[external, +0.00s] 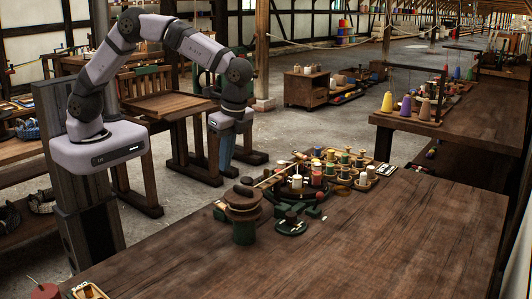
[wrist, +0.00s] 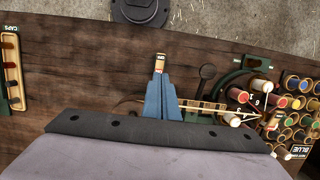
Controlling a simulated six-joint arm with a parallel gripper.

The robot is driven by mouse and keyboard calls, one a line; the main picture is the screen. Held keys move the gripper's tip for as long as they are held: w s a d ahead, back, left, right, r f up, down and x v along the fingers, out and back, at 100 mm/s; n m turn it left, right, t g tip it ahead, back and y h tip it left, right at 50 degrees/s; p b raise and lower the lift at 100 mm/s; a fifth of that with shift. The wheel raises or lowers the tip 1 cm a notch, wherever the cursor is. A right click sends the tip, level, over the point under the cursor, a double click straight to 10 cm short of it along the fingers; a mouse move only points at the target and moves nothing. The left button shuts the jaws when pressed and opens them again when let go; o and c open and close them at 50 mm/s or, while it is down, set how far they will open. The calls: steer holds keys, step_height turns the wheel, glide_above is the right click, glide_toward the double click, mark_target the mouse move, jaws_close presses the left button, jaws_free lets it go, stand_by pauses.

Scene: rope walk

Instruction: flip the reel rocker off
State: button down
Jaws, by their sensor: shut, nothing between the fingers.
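My gripper (external: 226,165) hangs fingers down, beyond the far edge of the front workbench in the external view. The reel stand (external: 242,215), a round wooden top on a green drum, is on the bench to the right of and nearer than my gripper. A low green round piece with a dark knob (external: 291,225) sits beside it. I cannot pick out the reel rocker with certainty, nor tell its position.
A round rack of thread spools (external: 316,180) and a spool tray (external: 357,178) stand right of the reel stand; several spools also show in the wrist view (wrist: 290,100). A caps tray (wrist: 12,72) lies at the wrist view's left. The bench's front right (external: 400,250) is clear.

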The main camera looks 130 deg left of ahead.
mark_target(219, 203)
steer(key=p+x, duration=0.4)
steer(key=x, duration=0.8)
